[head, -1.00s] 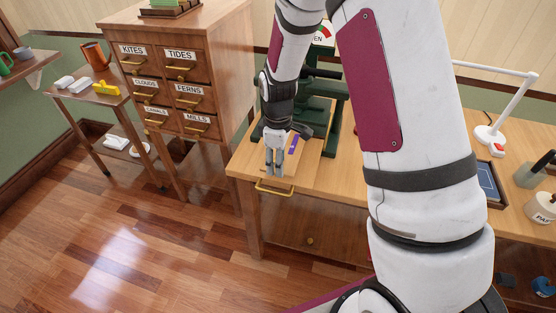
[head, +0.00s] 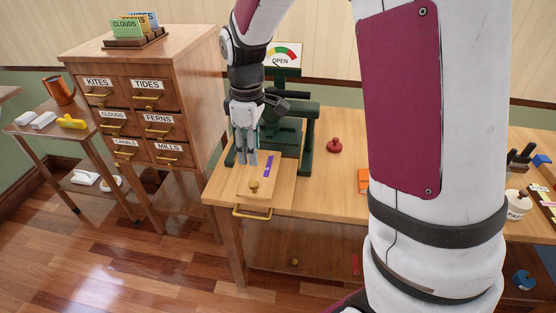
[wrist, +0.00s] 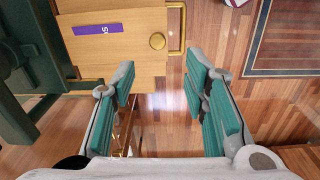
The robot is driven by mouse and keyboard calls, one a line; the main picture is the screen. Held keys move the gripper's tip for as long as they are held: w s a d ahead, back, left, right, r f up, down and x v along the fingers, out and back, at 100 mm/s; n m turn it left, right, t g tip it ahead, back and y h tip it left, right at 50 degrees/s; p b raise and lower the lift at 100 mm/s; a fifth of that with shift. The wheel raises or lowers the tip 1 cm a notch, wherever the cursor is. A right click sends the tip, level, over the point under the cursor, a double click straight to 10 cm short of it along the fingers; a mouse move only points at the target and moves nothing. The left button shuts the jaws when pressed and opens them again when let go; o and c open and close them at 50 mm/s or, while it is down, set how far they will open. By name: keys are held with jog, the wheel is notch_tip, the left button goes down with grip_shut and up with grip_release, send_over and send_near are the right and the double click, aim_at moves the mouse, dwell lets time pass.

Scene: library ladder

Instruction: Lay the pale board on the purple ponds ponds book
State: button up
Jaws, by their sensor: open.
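A purple strip (head: 269,166) lies along the pale surface; in the wrist view the purple strip (wrist: 96,29) carries light lettering ending in S. I cannot tell whether it is on, under or beside the board. My gripper (head: 247,162) is above the board's back part, pointing down. Its fingers (wrist: 160,72) are open and empty in the wrist view.
The green press (head: 290,140) stands close behind and right of my gripper. A brass pull (head: 252,212) sticks out at the desk front. A labelled drawer cabinet (head: 135,110) stands left of the desk. A red knobbed object (head: 334,146) stands right of the press.

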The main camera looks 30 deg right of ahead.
jog(key=s+r+m+t, duration=0.2)
jog(key=s+r+m, duration=0.3)
jog(key=s+r, duration=0.6)
jog(key=s+r+m+t, duration=0.2)
jog(key=s+m, duration=0.3)
jog(key=s, duration=0.8)
jog(key=shift+s+d+r+t, duration=0.2)
jog(key=shift+r+t, duration=0.1)
jog(key=shift+r, duration=0.15)
